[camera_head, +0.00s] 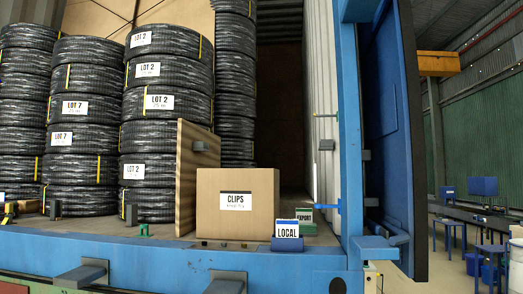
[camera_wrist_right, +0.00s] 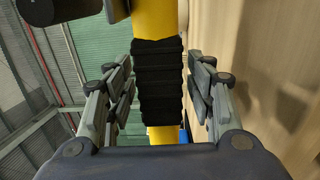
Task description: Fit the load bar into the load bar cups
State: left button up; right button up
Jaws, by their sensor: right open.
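The load bar shows in the right wrist view as a yellow bar (camera_wrist_right: 156,22) with a black ribbed sleeve (camera_wrist_right: 158,90). My right gripper (camera_wrist_right: 158,95) is open, with its fingers on either side of the sleeve and gaps visible on both sides. In the head view I cannot make out the bar or either gripper. A dark grey block (camera_head: 199,146) on the upright wooden panel and another (camera_head: 326,144) on the right container wall, at about the same height, look like the load bar cups. Both appear empty.
A cardboard box marked CLIPS (camera_head: 250,185) stands before the wooden panel (camera_head: 190,190). Blue LOCAL (camera_head: 287,243) and green EXPORT (camera_head: 304,227) blocks sit beside it. Hose coil stacks (camera_head: 168,100) fill the left. The blue door frame (camera_head: 354,130) bounds the right; the space behind the box is dark.

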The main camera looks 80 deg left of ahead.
jog(key=shift+b, duration=0.35)
dwell(0.3)
jog(key=shift+c, duration=0.6)
jog(key=c, duration=0.9)
jog(key=o, duration=0.6)
jog(key=shift+r, duration=0.35)
jog(key=shift+c, duration=0.2)
jog(key=shift+d, duration=0.1)
jog(key=c, duration=0.6)
jog(key=shift+c, duration=0.2)
jog(key=shift+w+d+r+p, duration=0.1)
jog(key=shift+w+r+p, duration=0.15)
jog(key=shift+r+p, duration=0.35)
jog(key=shift+r, duration=0.1)
grip_shut()
jog(key=shift+s, duration=0.1)
